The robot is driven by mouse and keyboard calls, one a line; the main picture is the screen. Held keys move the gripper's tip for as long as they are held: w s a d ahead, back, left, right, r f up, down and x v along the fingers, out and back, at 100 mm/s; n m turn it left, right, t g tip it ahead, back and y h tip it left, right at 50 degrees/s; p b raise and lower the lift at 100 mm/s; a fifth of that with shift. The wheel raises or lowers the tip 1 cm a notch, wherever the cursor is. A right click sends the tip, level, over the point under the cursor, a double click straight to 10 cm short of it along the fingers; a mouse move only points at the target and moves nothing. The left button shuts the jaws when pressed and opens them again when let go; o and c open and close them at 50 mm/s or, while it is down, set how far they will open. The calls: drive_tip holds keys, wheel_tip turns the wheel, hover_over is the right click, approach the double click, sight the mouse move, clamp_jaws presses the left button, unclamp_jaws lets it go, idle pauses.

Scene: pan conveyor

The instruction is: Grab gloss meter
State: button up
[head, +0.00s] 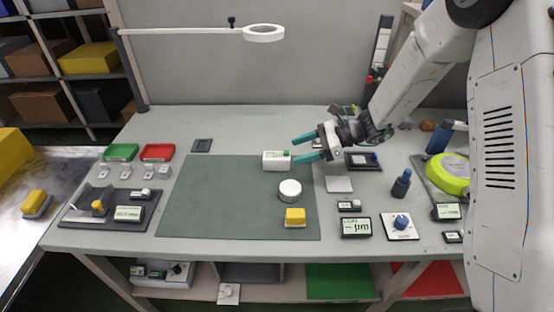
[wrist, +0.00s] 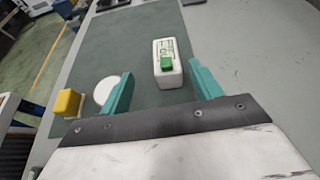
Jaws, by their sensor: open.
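A small white box-shaped device with a green display and a green button, which I take for the gloss meter (head: 270,161), lies on the dark green mat (head: 215,200) near its back right part. It also shows in the wrist view (wrist: 170,76), ahead of and between the lines of the two fingers. My gripper (head: 305,148) is open and empty, with teal fingers pointing left, just right of and above the device. In the wrist view the open fingers (wrist: 160,82) appear either side of the device's near end; I see no contact.
A white round piece (head: 290,190) and a yellow block (head: 295,217) on a white base stand on the mat nearer the front. A pale plate (head: 339,184) and several small instruments lie right of the mat. The mat's left part is clear. A lamp (head: 263,33) hangs above.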

sight(277, 158)
drive_tip(key=shift+w+a+f+m, duration=0.15)
drive_tip(key=shift+w+f+m, duration=0.15)
drive_tip(key=shift+f, duration=0.2)
drive_tip(key=shift+a+f, duration=0.2)
drive_tip(key=x, duration=0.7)
drive_tip(key=shift+w+a+f, duration=0.1)
drive_tip(key=shift+w+a, duration=0.05)
drive_tip(key=shift+w, duration=0.05)
drive_tip(key=c, duration=1.2)
